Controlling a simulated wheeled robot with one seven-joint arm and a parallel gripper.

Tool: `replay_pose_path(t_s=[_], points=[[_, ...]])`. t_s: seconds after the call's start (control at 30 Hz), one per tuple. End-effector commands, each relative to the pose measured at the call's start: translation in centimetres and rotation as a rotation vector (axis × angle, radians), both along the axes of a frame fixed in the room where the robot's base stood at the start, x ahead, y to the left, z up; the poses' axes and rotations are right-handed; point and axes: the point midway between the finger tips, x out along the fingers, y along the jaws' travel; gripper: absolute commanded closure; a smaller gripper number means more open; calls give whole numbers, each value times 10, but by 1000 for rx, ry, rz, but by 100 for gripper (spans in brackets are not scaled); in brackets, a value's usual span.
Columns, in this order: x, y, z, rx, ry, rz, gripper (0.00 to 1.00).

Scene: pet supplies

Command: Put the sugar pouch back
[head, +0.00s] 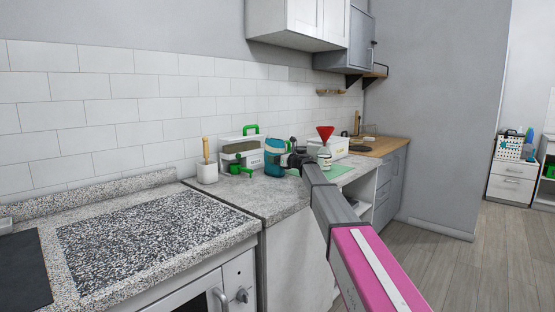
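A teal package (274,150) with a rounded lower part is on or just above the far counter; it may be the sugar pouch, but I can read no label. My gripper (289,161) is at the end of my outstretched arm, right beside the package's right side. The gripper is small and dark here, and its fingers cannot be made out. I cannot tell whether it touches or grips the package, or whether the package is lifted.
A white bin (241,143) with a green handle stands left of the package. A white pot (207,173) with a wooden-handled tool is further left. A bottle (325,157) under a red funnel (325,133) stands to the right. The granite counter (255,199) is bare in front.

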Motion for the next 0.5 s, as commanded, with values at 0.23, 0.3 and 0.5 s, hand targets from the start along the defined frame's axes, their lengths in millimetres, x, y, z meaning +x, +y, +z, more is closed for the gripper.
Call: replay_pose_path(t_s=[0.23, 0.3, 0.5], points=[[-2, -2, 2, 0, 0, 0, 10], [-6, -6, 2, 0, 0, -1, 10], [-24, -29, 2, 0, 0, -1, 10]])
